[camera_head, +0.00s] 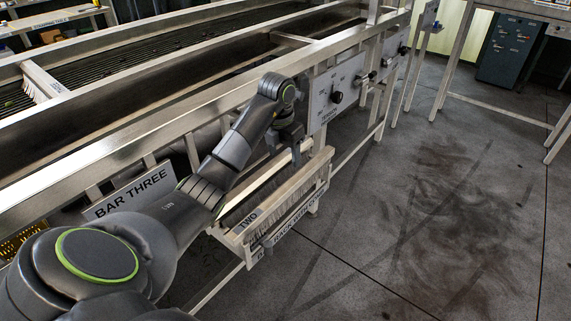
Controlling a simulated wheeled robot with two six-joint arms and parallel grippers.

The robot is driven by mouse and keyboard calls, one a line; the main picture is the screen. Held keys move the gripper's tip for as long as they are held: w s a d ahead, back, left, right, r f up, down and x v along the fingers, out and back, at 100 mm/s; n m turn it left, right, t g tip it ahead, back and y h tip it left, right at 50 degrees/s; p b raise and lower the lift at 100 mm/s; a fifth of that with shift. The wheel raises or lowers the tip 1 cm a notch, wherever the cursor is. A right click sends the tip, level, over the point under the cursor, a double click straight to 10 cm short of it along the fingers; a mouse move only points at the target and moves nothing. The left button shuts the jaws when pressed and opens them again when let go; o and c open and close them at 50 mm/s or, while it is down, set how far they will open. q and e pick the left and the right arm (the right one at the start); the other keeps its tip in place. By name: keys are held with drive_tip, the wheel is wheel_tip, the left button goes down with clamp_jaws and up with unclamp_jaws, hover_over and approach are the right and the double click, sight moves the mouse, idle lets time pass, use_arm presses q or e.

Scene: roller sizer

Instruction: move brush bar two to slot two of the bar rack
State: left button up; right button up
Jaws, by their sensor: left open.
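A pale brush bar (290,189) with grey bristles and a TWO label at its near end lies lengthwise at the bar rack (265,254) on the machine's side. I cannot tell whether the label belongs to the bar or the slot, or how the bar is seated. My left gripper (291,145) points down, open, close to the bar's far end; no bar is visibly held. Its fingers are small and dark, and the gap to the bar is unclear. My left arm hides part of the rack. My right gripper is not in view.
Another brush bar (40,82) stands across the sizer bed at upper left. A BAR THREE sign (130,193) is on the machine side. A control panel with knobs (338,90) is just beyond my gripper. The floor at right (430,220) is clear.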

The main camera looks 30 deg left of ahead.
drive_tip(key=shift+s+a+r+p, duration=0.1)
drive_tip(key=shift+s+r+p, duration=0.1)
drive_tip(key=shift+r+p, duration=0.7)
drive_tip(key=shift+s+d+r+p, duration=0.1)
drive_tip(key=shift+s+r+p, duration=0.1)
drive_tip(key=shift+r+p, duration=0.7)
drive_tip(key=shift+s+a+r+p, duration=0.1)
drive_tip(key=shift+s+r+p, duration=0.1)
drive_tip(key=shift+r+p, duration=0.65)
